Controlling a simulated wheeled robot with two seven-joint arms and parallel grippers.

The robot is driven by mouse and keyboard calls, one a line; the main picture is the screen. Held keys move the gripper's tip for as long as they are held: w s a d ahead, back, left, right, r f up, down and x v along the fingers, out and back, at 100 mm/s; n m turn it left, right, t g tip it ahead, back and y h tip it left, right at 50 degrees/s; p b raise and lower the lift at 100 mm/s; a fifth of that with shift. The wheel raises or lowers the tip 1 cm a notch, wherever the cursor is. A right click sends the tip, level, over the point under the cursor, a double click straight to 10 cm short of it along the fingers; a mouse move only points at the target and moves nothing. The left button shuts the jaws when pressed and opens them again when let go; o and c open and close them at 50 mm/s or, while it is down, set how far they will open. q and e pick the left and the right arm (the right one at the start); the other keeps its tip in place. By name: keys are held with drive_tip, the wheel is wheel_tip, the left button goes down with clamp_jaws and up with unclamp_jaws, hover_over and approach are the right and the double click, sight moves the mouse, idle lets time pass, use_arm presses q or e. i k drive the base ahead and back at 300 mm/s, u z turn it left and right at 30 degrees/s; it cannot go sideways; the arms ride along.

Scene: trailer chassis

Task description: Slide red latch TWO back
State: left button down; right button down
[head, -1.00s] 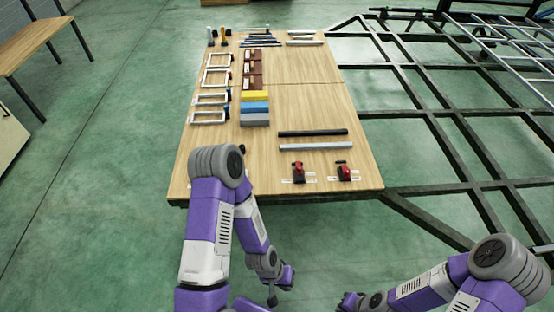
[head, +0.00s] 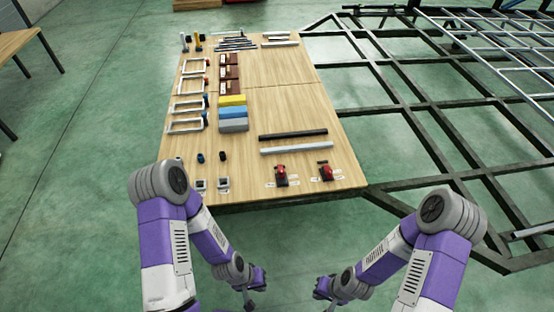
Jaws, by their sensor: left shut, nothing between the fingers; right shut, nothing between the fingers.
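Two red latches on dark bases sit near the front right of the wooden table (head: 285,110). The left one (head: 281,175) and the right one (head: 326,173) each stand on white labels, too small to read here, so I cannot tell which is TWO. My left gripper (head: 249,303) is shut and empty, low in front of the table's front edge. My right gripper (head: 334,304) is shut and empty, also low in front of the table, to the right of the left one. Both grippers are apart from the latches.
A black bar (head: 293,134) and a grey bar (head: 297,146) lie behind the latches. White frames (head: 187,126), coloured blocks (head: 232,113) and small parts (head: 222,183) fill the table's left side. A dark metal chassis (head: 420,140) stands to the right.

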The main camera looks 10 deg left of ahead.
sight(280, 169)
drive_tip(key=i, duration=1.55)
